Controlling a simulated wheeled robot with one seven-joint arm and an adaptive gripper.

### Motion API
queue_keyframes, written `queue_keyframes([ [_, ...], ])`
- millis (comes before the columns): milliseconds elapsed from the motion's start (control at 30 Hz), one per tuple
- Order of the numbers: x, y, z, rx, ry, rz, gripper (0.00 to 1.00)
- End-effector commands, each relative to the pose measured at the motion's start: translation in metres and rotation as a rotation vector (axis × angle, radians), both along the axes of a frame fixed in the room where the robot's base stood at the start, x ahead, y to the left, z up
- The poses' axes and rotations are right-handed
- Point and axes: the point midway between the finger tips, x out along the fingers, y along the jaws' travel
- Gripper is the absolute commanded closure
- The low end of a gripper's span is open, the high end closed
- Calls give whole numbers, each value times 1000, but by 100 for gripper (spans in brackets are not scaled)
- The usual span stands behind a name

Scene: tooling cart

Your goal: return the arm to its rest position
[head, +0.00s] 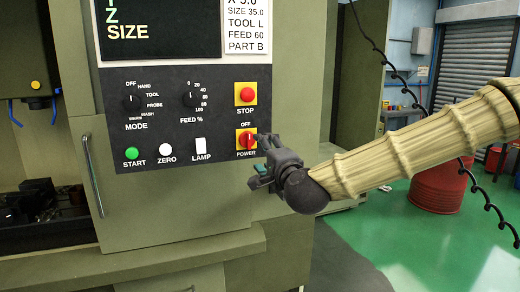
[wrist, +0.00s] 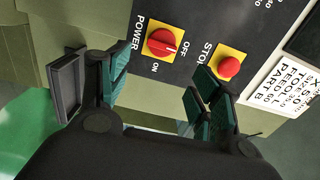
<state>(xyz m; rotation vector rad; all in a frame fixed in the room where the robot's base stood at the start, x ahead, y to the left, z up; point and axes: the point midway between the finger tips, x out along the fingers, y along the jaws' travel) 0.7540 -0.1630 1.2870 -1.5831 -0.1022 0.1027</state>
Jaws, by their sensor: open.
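My gripper (head: 262,162) is in front of the machine's control panel (head: 183,145), at its lower right, close to the red power switch (head: 246,139) on its yellow plate. In the wrist view my gripper (wrist: 152,92) has its two fingers well apart with nothing between them. The power switch also shows in the wrist view (wrist: 162,42), beyond the fingers and apart from them. My arm (head: 400,145) reaches in from the right in a pale ribbed sleeve.
The red stop button (head: 246,94) is above the power switch; it also shows in the wrist view (wrist: 229,67). A door handle (head: 93,176) stands at left. A coiled black cable (head: 478,190) hangs near my arm. A red drum (head: 438,188) stands on the green floor (head: 400,245), which is clear in front.

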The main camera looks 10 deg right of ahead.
Motion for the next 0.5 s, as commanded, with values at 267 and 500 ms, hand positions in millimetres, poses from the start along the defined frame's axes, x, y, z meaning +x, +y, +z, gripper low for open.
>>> queue_keyframes([
  [267, -13, -2, 0, 0, -1, -1, 36],
  [500, -13, -2, 0, 0, 0, -1, 36],
])
